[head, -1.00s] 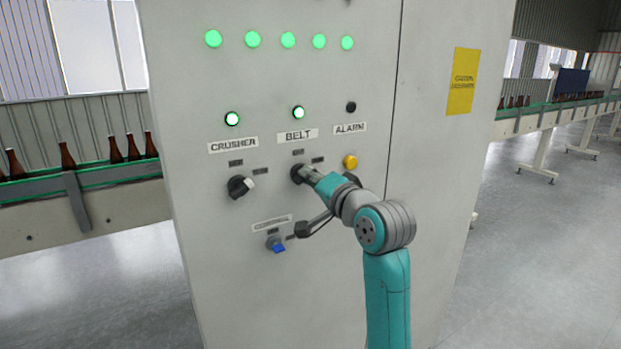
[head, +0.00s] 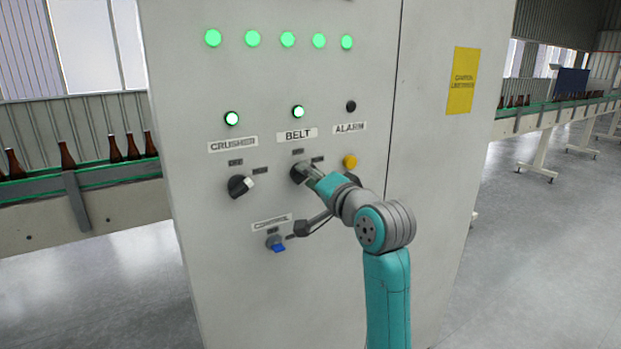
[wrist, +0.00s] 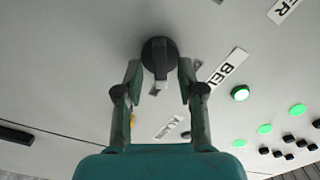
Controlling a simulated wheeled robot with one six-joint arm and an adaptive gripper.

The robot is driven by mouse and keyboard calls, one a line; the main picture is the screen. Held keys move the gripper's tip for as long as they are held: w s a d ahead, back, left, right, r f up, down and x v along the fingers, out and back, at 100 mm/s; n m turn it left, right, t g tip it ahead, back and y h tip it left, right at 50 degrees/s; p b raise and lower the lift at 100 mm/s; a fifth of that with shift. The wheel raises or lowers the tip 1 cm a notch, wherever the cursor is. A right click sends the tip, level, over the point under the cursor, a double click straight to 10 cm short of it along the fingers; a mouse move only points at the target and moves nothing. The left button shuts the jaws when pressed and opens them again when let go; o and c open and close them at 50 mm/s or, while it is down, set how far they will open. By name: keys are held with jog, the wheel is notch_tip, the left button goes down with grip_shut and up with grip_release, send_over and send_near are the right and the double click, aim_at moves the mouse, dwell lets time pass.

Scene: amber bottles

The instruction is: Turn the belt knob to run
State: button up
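The belt knob (head: 297,173) is a black round knob under the BELT label (head: 297,135) on the grey cabinet. In the wrist view the belt knob (wrist: 154,50) shows a raised grip bar pointing towards my palm. My gripper (head: 308,176) is at the knob in the head view and partly covers it. In the wrist view my gripper (wrist: 159,66) is open, with one finger on each side of the grip bar and a visible gap on both sides. The lamp (head: 298,112) above the BELT label is lit green.
The crusher knob (head: 239,187) is to the left, a yellow button (head: 350,162) to the right, and a blue control knob (head: 276,243) below. The alarm lamp (head: 351,106) is dark. A conveyor with brown bottles (head: 67,156) runs behind the cabinet.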

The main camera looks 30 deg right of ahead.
jog(key=s, duration=1.2)
jog(key=s+a+f+n+g, duration=0.1)
jog(key=s+a+f, duration=0.25)
jog(key=f, duration=0.65)
jog(key=s+a+f+n+h, duration=0.15)
jog(key=s+f, duration=0.25)
jog(key=f, duration=0.6)
jog(key=s+a+f+n+g, duration=0.1)
jog(key=s+a+f, duration=0.25)
jog(key=f, duration=0.65)
jog(key=s+a+f+n, duration=0.2)
jog(key=s+n, duration=0.1)
jog(key=s, duration=0.7)
jog(key=s+a+f+n+y, duration=0.1)
jog(key=s+a+f+n, duration=0.1)
jog(key=s, duration=0.8)
jog(key=s+a+f+n+g, duration=0.1)
jog(key=s+a+f+n, duration=0.1)
jog(key=s, duration=0.7)
notch_tip(320, 180, down, 2)
jog(key=shift+s+f+n, duration=0.1)
jog(key=shift+s+n, duration=0.3)
jog(key=shift+n, duration=0.45)
